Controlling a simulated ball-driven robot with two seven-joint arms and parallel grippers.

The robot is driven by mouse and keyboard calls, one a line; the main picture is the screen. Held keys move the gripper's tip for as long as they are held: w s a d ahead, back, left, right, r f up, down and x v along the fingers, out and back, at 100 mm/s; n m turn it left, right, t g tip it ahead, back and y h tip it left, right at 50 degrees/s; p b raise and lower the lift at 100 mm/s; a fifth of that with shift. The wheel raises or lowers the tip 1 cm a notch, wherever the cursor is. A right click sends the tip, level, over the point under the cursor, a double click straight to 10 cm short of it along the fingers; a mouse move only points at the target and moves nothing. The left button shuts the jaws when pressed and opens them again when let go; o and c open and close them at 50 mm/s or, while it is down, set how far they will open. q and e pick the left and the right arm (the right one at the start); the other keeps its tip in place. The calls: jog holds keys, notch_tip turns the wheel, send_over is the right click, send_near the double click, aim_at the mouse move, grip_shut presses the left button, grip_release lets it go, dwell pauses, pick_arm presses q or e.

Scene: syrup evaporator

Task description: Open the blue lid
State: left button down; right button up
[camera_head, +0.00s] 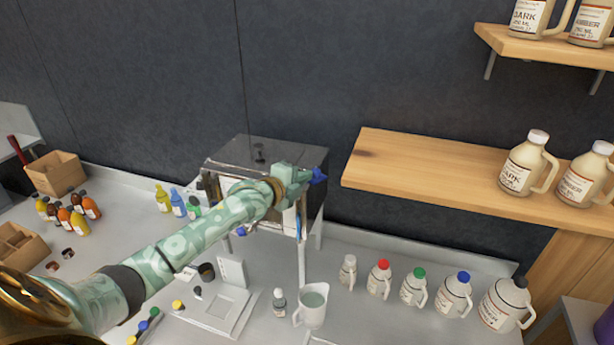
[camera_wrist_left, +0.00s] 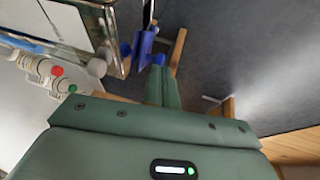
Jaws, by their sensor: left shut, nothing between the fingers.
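The metal evaporator box (camera_head: 262,150) stands against the back wall with its top closed. My left gripper (camera_head: 316,176) is at its upper right edge, shut and empty, with blue at its tip. In the left wrist view the shut fingers (camera_wrist_left: 158,75) reach beside the metal and glass side of the box (camera_wrist_left: 72,22). A blue piece (camera_wrist_left: 143,44) stands close to the fingertips there; I cannot tell whether they touch. Another blue lid is the cap (camera_head: 463,277) on a pale jug on the counter. My right gripper is not in view.
Jugs with red (camera_head: 380,278), green (camera_head: 414,286) and other caps line the counter at right. A measuring jug (camera_head: 312,304) stands in front. A wooden shelf (camera_head: 440,180) juts out right of the gripper. Small coloured bottles (camera_head: 170,199) stand left of the box.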

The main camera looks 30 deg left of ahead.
pick_arm(q)
jog(key=shift+x, duration=0.8)
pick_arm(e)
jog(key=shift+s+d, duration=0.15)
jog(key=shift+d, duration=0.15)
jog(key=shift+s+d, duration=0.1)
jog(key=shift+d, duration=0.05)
